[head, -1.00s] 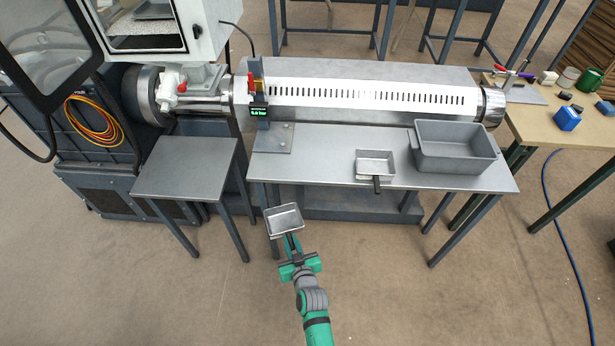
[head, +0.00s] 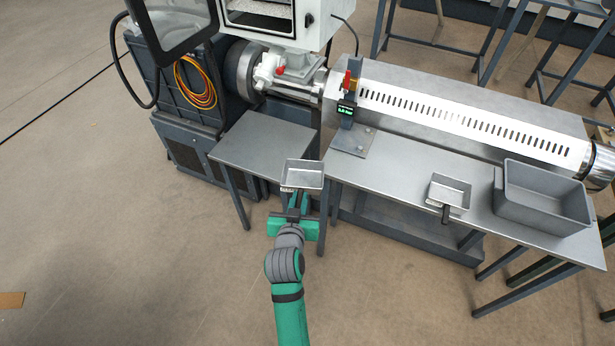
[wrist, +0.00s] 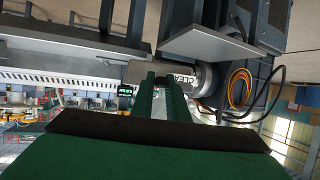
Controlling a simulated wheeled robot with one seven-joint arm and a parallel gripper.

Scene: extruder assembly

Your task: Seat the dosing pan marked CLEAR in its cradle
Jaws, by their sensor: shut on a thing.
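My gripper (head: 297,205) is shut on the handle of a shallow grey metal pan (head: 303,174). The pan is held out ahead, roughly level, and looks empty. In the wrist view the held pan (wrist: 140,72) shows a label reading CLEAR, upside down. A second similar pan (head: 449,192) with a dark handle sits on the long bench. A white cabinet (head: 308,20) with an open door stands at the top, with a grey tray-like shape (head: 262,20) inside. I cannot tell for certain which part is the cradle.
A small grey table (head: 262,143) stands behind and left of the held pan. A long bench (head: 405,180) carries a post with a green display (head: 346,110) and a grey bin (head: 545,200). The slotted barrel runs behind it.

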